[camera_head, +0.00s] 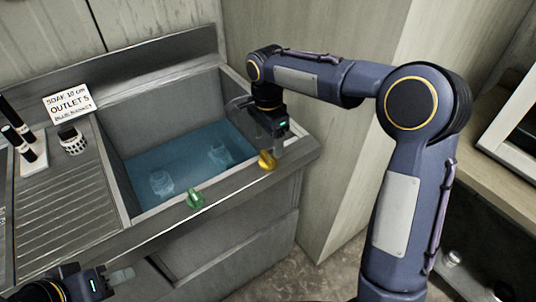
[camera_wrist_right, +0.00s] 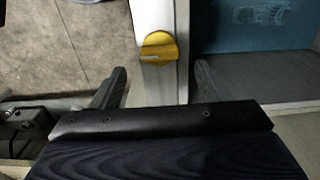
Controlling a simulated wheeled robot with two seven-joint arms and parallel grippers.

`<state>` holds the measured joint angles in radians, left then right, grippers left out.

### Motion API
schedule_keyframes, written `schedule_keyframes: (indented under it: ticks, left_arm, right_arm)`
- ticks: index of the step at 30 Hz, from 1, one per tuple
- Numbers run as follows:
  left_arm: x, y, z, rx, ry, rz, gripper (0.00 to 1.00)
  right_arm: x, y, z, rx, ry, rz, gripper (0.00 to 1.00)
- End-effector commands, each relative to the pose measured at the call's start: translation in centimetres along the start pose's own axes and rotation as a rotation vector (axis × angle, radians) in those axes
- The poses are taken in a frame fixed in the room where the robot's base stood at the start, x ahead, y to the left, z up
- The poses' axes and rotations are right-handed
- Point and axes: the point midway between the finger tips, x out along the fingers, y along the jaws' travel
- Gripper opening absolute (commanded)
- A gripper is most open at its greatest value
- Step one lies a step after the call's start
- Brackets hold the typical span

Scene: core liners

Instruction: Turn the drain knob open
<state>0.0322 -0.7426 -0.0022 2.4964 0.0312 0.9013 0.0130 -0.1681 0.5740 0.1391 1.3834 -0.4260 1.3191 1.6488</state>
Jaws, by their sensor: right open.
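A yellow knob (camera_head: 267,159) sits on the sink's front rim, towards its right end. A green knob (camera_head: 195,199) sits on the same rim further left. No marking on either knob says which is the drain knob. My right gripper (camera_head: 262,128) is open above the right front of the sink, close to the yellow knob. In the right wrist view the yellow knob (camera_wrist_right: 158,46) lies ahead between the two finger lines (camera_wrist_right: 158,84), apart from both, with a dark slot across it. My left gripper (camera_head: 120,276) is low at the left, partly cut off; its jaw opening is unclear.
The sink basin (camera_head: 165,118) holds blue water with two clear, jar-like shapes. A sign (camera_head: 69,103) reads "SOAK 10 cm OUTLET 5", with a smaller line below.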

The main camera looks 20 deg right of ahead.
Motion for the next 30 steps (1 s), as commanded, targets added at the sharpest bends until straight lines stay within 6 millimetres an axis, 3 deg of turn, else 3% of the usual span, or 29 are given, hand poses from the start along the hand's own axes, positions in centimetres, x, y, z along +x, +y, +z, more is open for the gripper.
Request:
schedule_keyframes:
  ticks: [10,22,30]
  left_arm:
    - [-0.2,0.1,-0.1,0.000,0.000,0.000,0.36]
    - [-0.2,0.1,-0.1,0.000,0.000,0.000,0.36]
    - [-0.2,0.1,-0.1,0.000,0.000,0.000,0.36]
  right_arm:
    - [5.3,0.1,0.0,-0.002,-0.001,0.002,0.69]
    - [6.5,0.1,0.0,-0.002,-0.001,-0.001,0.69]
    - [6.4,0.1,0.0,-0.002,-0.001,-0.001,0.36]
